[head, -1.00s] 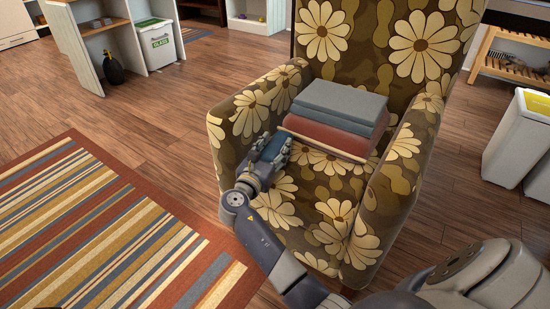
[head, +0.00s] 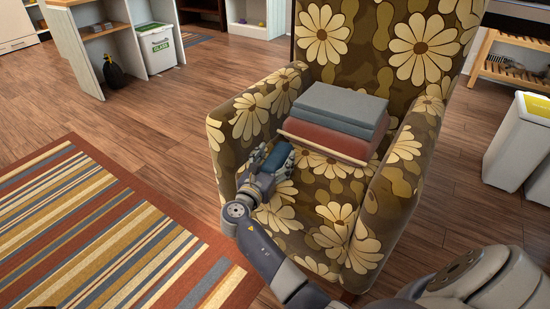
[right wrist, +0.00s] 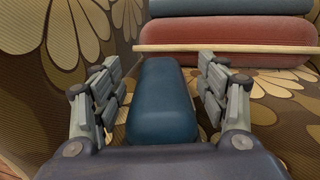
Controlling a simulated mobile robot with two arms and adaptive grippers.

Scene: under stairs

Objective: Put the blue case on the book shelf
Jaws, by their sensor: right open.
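The blue case (head: 277,158) is a small rounded dark blue box over the left part of the flowered armchair's seat. My right gripper (head: 268,170) is at the case, near the chair's left armrest. In the right wrist view, the blue case (right wrist: 163,103) lies lengthwise between the two open fingers of my right gripper (right wrist: 165,95), with narrow gaps on both sides. I cannot tell whether the case touches the seat. A white shelf unit with wooden boards (head: 98,32) stands at the upper left; it may be the book shelf. My left gripper is not in view.
The armchair (head: 335,215) has armrests on both sides of the seat. A stack of folded grey and red cloths or cushions (head: 335,118) lies behind the case. A striped rug (head: 95,225) covers the left floor. A white bin (head: 517,140) stands at right. Wooden floor is open between rug and shelf.

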